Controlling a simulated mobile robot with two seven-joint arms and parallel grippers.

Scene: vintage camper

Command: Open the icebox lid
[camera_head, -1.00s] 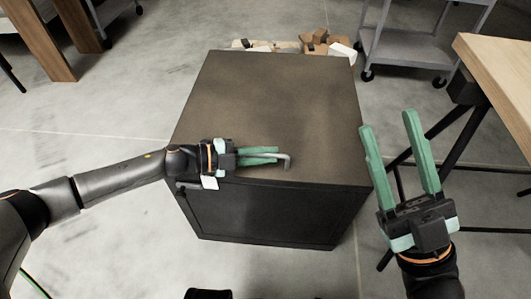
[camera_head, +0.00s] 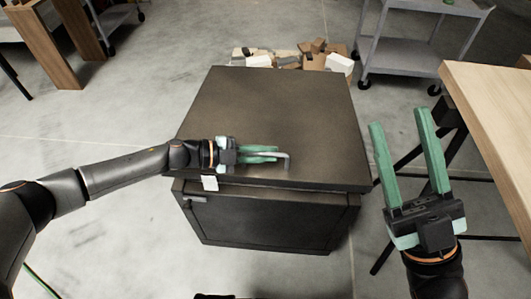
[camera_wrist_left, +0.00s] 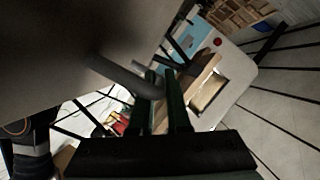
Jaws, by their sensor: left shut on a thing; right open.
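The icebox is a dark box (camera_head: 260,222) with a brown-grey lid (camera_head: 285,110) on top. The lid's front edge stands slightly proud of the body, with a thin dark seam below it. A grey bent handle (camera_head: 287,160) is at the lid's front. My left gripper (camera_head: 277,154) lies low over the lid's front part, shut on the handle. In the left wrist view the handle (camera_wrist_left: 132,80) runs to the dark fingers, and the lid's underside or face fills the upper left. My right gripper (camera_head: 402,137) is open and empty, right of the icebox.
A wooden table (camera_head: 490,120) with black legs stands close on the right, near my right gripper. A grey cart (camera_head: 400,55) is behind at the right. Boxes and blocks (camera_head: 310,55) lie behind the icebox.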

